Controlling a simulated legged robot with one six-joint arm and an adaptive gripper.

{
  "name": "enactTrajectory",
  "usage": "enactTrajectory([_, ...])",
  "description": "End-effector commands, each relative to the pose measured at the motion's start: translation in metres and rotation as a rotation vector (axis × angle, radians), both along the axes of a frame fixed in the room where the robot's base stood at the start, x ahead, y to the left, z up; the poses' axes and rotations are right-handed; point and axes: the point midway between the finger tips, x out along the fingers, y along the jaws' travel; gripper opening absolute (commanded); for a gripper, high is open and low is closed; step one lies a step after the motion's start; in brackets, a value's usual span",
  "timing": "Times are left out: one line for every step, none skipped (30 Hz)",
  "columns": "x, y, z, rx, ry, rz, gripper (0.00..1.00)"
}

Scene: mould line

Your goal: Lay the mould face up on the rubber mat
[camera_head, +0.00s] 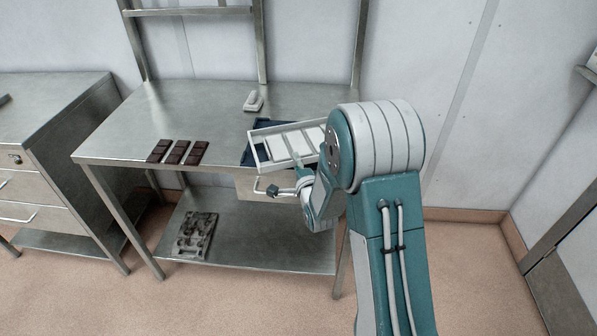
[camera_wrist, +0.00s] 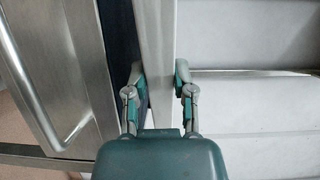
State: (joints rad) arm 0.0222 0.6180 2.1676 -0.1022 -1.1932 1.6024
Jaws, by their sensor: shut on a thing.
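The white mould (camera_head: 282,149), with a row of rectangular cavities showing, is above the dark blue rubber mat (camera_head: 247,157) at the table's front edge. It appears somewhat tilted; whether it touches the mat is unclear. In the wrist view my gripper (camera_wrist: 160,78) is shut on the near rim of the mould (camera_wrist: 155,40), one finger on each side. The pale cavities lie right of the rim, and a strip of the mat (camera_wrist: 122,45) shows to its left. In the head view my arm hides most of the gripper and the mould's right end.
Three dark chocolate bars (camera_head: 178,152) lie left on the steel table (camera_head: 190,105). A small white object (camera_head: 253,101) stands behind the mould. A drawer (camera_head: 243,187) with a handle is under the tabletop. A mottled dark tray (camera_head: 195,236) lies on the lower shelf. The table's back left is clear.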

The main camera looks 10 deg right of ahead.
Motion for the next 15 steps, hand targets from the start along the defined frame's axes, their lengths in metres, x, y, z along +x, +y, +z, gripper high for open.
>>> enactTrajectory([0.002, -0.003, -0.004, 0.000, -0.001, -0.002, 0.00])
enactTrajectory([0.003, -0.006, -0.007, 0.001, 0.000, -0.003, 0.00])
enactTrajectory([0.004, -0.006, -0.013, 0.001, 0.002, -0.001, 0.00])
enactTrajectory([0.003, -0.006, -0.019, 0.001, 0.003, -0.001, 0.00])
enactTrajectory([0.004, -0.005, -0.023, 0.001, 0.002, -0.001, 0.00])
enactTrajectory([0.003, -0.005, -0.028, 0.000, 0.002, -0.001, 0.00])
enactTrajectory([0.004, -0.005, -0.031, 0.000, 0.001, -0.001, 0.00])
enactTrajectory([0.003, -0.005, -0.034, 0.000, 0.000, -0.001, 0.00])
enactTrajectory([0.003, -0.005, -0.036, 0.000, -0.001, -0.001, 0.00])
enactTrajectory([0.003, -0.005, -0.037, 0.000, -0.002, -0.001, 0.00])
enactTrajectory([0.003, -0.005, -0.037, 0.000, -0.002, -0.001, 0.00])
enactTrajectory([0.003, -0.005, -0.037, -0.001, -0.003, -0.001, 0.00])
enactTrajectory([0.003, -0.005, -0.036, -0.001, -0.003, -0.001, 0.00])
enactTrajectory([0.003, -0.005, -0.036, -0.001, -0.003, -0.001, 0.00])
enactTrajectory([0.003, -0.005, -0.036, -0.001, -0.002, -0.001, 0.00])
